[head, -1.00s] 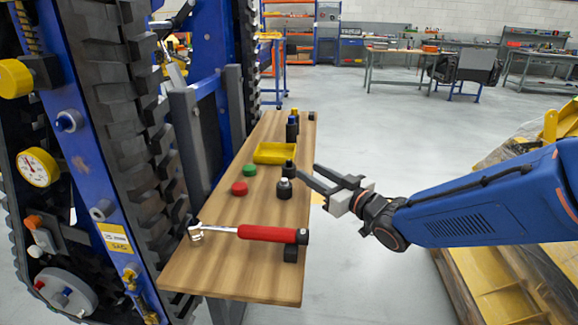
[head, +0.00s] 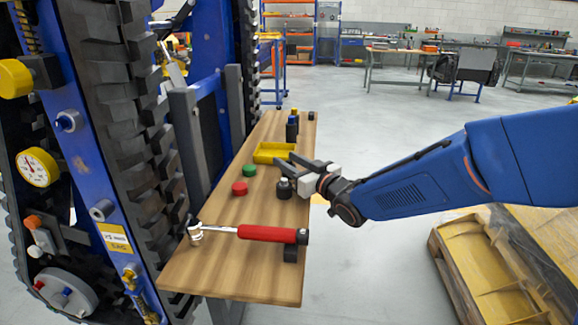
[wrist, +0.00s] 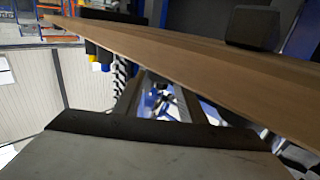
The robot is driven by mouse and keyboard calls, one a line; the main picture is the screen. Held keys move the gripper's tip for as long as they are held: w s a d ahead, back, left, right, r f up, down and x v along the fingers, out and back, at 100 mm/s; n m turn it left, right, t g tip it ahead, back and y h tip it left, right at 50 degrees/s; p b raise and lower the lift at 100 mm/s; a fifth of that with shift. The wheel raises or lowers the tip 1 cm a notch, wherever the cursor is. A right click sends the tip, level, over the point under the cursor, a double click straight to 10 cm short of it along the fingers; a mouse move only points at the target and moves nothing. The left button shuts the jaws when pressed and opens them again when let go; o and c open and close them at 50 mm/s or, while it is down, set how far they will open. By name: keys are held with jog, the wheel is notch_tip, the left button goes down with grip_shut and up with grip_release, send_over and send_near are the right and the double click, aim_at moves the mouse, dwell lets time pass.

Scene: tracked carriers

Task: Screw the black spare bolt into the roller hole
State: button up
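My gripper (head: 284,162) is over the right edge of the wooden table, its two dark fingers pointing left and apart. The fingers (wrist: 158,98) also show apart in the wrist view, with background between them and nothing clearly held. A short black part with a silver top (head: 284,189) stands on the table just in front of the gripper. A second black part behind it is now hidden by the gripper. I cannot tell which one is the spare bolt. The tracked carrier (head: 112,190) stands at the left; I cannot make out which opening is the roller hole.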

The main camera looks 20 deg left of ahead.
grip_shut()
jog(key=shift+r, duration=0.1)
